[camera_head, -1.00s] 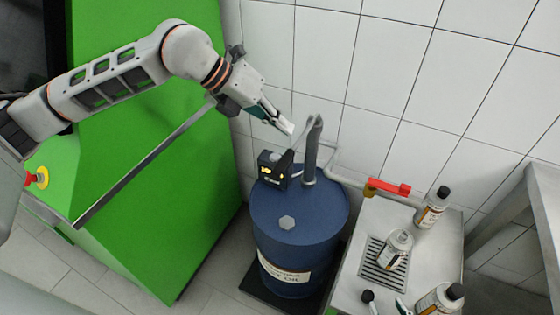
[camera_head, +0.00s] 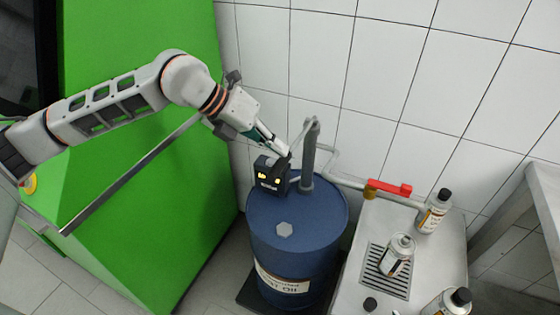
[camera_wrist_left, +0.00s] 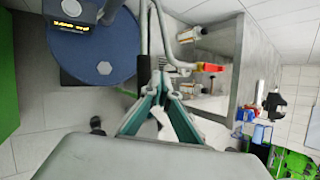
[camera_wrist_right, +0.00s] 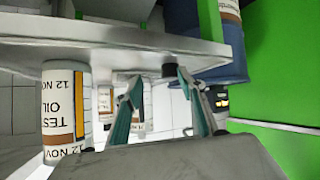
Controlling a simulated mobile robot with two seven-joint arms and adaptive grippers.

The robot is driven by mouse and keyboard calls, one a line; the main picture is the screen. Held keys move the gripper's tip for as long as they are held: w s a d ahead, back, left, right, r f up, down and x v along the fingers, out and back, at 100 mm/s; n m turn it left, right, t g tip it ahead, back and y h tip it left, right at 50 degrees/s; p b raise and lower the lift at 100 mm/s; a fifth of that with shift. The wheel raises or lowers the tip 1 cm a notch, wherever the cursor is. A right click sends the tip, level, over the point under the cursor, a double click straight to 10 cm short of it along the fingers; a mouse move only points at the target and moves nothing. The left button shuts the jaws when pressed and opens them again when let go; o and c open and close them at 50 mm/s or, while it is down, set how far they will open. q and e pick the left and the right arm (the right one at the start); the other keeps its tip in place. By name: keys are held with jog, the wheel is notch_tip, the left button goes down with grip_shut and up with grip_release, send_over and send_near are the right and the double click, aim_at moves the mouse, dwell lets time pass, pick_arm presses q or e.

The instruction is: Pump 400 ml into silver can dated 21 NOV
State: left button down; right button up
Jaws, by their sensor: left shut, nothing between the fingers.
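My left gripper (camera_head: 284,152) is shut and empty, at the lever (camera_head: 302,136) of the hand pump on the blue oil drum (camera_head: 285,215); whether they touch I cannot tell. Beneath it is a black meter (camera_head: 270,178) with a small lit yellow display, digits unreadable. It also shows in the left wrist view (camera_wrist_left: 70,14). A silver can (camera_head: 398,255) stands on the drain grate (camera_head: 386,275); its date is unreadable. In the right wrist view my right gripper (camera_wrist_right: 157,78) is open, a black cap (camera_wrist_right: 172,70) beyond its fingers. A can (camera_wrist_right: 65,110) there reads "12 NOV".
A red valve handle (camera_head: 390,188) sits on the pipe between drum and steel bench (camera_head: 440,255). Black-capped bottles stand at the bench's back (camera_head: 434,211) and front right (camera_head: 455,302). A green cabinet (camera_head: 140,210) is at left. Tiled wall is behind.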

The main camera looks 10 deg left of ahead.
jog(key=shift+w+a+r, duration=0.1)
jog(key=shift+w+r, duration=0.05)
jog(key=shift+f, duration=0.25)
dwell(0.4)
pick_arm(q)
jog(key=shift+f+b, duration=0.4)
jog(key=shift+f, duration=0.1)
pick_arm(e)
jog(key=shift+s+f, duration=0.2)
jog(key=shift+f, duration=0.2)
jog(key=shift+w+r, duration=0.1)
jog(key=shift+r, duration=0.05)
